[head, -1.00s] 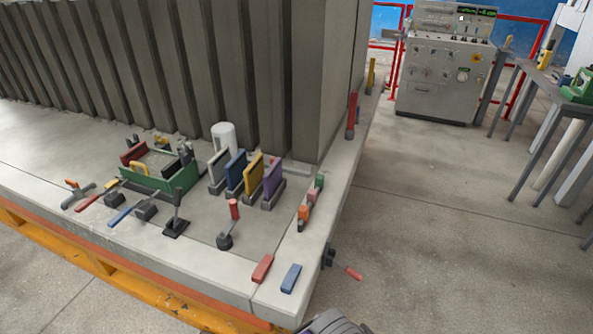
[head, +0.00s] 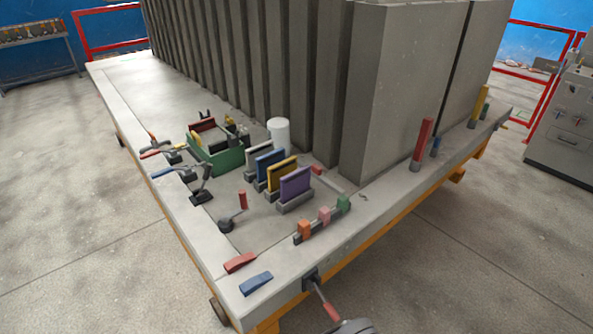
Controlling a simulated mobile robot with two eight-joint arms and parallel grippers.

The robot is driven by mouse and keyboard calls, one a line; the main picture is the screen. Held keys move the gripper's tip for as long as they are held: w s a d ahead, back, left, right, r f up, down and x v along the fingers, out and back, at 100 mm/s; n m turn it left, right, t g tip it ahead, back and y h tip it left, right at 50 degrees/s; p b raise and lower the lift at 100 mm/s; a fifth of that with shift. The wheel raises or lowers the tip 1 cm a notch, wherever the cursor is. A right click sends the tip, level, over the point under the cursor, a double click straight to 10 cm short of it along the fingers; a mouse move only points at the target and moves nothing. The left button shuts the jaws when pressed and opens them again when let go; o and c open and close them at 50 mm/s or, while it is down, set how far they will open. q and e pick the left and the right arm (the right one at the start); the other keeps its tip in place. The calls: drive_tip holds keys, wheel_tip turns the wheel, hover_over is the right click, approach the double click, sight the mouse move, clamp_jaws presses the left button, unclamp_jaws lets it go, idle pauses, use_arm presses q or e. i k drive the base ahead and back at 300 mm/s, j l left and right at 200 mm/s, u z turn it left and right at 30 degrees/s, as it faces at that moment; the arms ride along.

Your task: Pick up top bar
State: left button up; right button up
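I cannot tell which piece is the top bar. A narrow grey bar (head: 328,181) lies on the casting bed (head: 385,210) at the foot of the tall concrete panels (head: 395,85). Neither gripper shows clearly. A dark rounded part of mine shows at the bottom edge, and its fingers are out of view.
A green tray (head: 228,161), a white cylinder (head: 279,132), coloured plates in holders including a purple plate (head: 296,184), and a row of small coloured blocks (head: 324,215) crowd the bed. Red (head: 240,262) and blue (head: 256,283) wedges lie at the near corner. A grey control cabinet (head: 568,125) stands right.

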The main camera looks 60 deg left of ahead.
sight(316, 169)
drive_tip(key=i+u, duration=0.3)
drive_tip(key=u, duration=0.2)
drive_tip(key=i+u, duration=0.25)
drive_tip(key=u, duration=0.25)
drive_tip(key=i+l+u, duration=0.25)
drive_tip(key=u, duration=0.25)
drive_tip(key=i+l+u, duration=0.15)
drive_tip(key=u, duration=0.3)
drive_tip(key=i+l+u, duration=0.15)
drive_tip(key=u, duration=0.35)
drive_tip(key=i+l+u, duration=0.1)
drive_tip(key=l+u, duration=0.35)
drive_tip(key=i+l+u, duration=0.15)
drive_tip(key=u, duration=0.25)
drive_tip(key=l+u, duration=0.4)
drive_tip(key=i+l+u, duration=0.15)
drive_tip(key=u, duration=0.25)
drive_tip(key=i+l+u, duration=0.1)
drive_tip(key=l, duration=0.2)
drive_tip(key=i+l+u, duration=0.15)
drive_tip(key=i+l, duration=0.1)
drive_tip(key=l, duration=0.05)
